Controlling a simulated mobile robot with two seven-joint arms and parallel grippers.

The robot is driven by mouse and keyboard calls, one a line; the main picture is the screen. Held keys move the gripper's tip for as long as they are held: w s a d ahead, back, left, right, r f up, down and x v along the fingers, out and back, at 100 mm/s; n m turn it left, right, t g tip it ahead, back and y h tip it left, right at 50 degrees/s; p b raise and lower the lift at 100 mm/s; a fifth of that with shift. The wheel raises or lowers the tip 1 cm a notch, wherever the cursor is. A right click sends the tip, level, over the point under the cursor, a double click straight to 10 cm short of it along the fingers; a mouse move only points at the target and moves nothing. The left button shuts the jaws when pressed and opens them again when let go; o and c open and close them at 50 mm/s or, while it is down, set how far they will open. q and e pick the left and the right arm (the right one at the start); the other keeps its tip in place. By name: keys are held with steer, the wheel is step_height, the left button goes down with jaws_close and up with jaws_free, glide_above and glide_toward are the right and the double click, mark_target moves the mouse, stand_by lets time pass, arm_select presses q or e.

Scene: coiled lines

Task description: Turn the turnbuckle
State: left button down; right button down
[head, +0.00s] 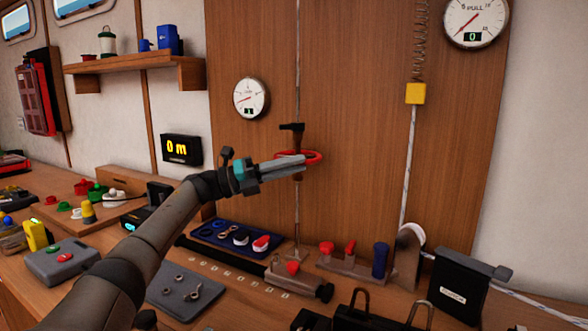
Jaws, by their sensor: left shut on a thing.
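The turnbuckle (298,176) sits upright on a thin vertical line in front of the wood panel. It has a dark upper fitting (291,127) and a red ring (318,158) around its middle. My left gripper (302,161) reaches in from the left and is shut on the turnbuckle at the red ring. Its fingers hide part of the ring and of the body behind them. A round dial (251,98) with a small display hangs on the panel to the left of the line. My right gripper is not in view.
Below are a blue tray (205,234), a dark ruler-like bar (222,262) and a rail with red and blue handles (350,265). A black box (460,284) stands at right. A yellow block (415,93) hangs under a spring. The panel between the lines is clear.

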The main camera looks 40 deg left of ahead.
arm_select(q)
steer(key=shift+s+a+r+m+g+h, duration=0.1)
steer(key=shift+a+m+g+h, duration=0.05)
steer(key=shift+m+g+h, duration=0.3)
steer(key=shift+s+a+r+m+g+h, duration=0.15)
steer(key=shift+m+g+h, duration=0.1)
steer(key=shift+h, duration=0.3)
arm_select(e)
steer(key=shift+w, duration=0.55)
arm_select(q)
steer(key=shift+w, duration=0.1)
steer(key=c, duration=0.8)
jaws_free()
steer(key=shift+f, duration=0.15)
steer(key=shift+c, duration=0.2)
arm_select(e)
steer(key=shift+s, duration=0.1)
arm_select(q)
steer(key=shift+f, duration=0.1)
